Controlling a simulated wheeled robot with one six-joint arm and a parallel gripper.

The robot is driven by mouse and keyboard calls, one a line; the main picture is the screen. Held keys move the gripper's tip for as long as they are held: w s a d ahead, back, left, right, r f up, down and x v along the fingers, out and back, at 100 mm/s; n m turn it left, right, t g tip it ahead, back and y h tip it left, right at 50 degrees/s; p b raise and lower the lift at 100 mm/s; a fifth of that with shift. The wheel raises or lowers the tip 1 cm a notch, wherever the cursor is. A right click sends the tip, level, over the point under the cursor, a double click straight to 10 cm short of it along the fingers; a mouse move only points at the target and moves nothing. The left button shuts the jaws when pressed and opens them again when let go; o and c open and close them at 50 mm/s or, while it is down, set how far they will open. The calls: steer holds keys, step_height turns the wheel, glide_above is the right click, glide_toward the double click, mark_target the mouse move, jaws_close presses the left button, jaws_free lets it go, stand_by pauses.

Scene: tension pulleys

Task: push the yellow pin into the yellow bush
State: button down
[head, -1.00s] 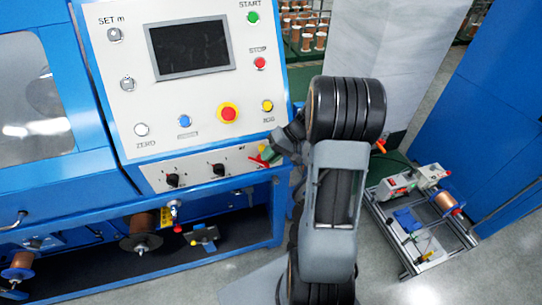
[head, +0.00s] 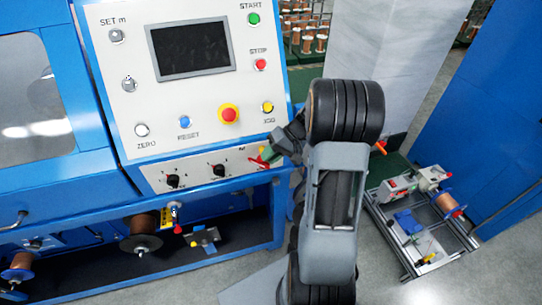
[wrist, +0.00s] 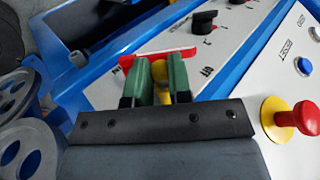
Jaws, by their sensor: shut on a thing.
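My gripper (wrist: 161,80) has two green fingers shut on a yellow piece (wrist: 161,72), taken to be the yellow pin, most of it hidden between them. A red bar (wrist: 182,52) lies across just beyond the fingertips, beside the panel. In the head view my gripper (head: 270,157) is at the lower right corner of the control panel, by the same red part (head: 257,161).
The white control panel (head: 120,100) has black knobs (head: 219,171) and a red mushroom button (head: 229,115) close to my gripper. The blue frame rail (head: 120,223) runs below it. A bench unit (head: 420,235) stands at right.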

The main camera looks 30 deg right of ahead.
steer(key=shift+w+r, duration=0.1)
steer(key=shift+w, duration=0.1)
steer(key=c, duration=1.2)
jaws_free()
steer(key=shift+w, duration=0.1)
steer(key=o, duration=0.5)
steer(key=p+v, duration=0.4)
steer(key=v, duration=0.5)
